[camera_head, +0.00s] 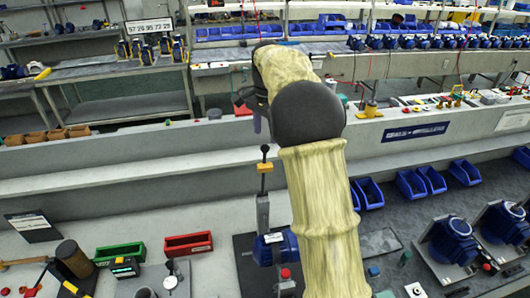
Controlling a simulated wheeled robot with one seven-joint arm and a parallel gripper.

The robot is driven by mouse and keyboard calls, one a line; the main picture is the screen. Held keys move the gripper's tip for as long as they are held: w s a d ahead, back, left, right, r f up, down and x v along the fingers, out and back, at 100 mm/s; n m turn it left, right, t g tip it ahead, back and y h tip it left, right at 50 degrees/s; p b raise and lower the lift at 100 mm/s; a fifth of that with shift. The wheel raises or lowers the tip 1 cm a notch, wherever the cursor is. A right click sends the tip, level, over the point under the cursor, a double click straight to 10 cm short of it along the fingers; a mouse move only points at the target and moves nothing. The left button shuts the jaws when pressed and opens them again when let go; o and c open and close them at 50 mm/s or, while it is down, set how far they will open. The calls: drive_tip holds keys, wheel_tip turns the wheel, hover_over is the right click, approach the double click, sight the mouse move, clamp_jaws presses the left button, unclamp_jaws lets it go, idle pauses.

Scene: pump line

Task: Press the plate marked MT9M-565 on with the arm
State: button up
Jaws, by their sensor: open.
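I cannot read MT9M-565 on any plate. Another pale plate (513,118) is on the ledge at the far right, also unreadable. A dark plate with a white strip (32,226) lies at the lower left. My yellow-sleeved arm rises through the middle of the view. My gripper (248,112) shows small and dark left of the arm's black joint, partly hidden by the arm. It is open, and I see nothing held in it.
A lever with a yellow collar (264,168) stands just left of my arm, by a blue pump. Green (120,254) and red (188,244) bins and a mallet (73,258) are at the lower left. Blue bins (411,185) and pumps (452,240) are at right. The left ledge is mostly clear.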

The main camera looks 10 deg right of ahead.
sight(265, 147)
wheel_tip(265, 147, down, 9)
drive_tip(key=shift+w+r+p, duration=0.1)
drive_tip(key=shift+r+p, duration=0.1)
drive_tip(key=shift+p, duration=0.75)
clamp_jaws()
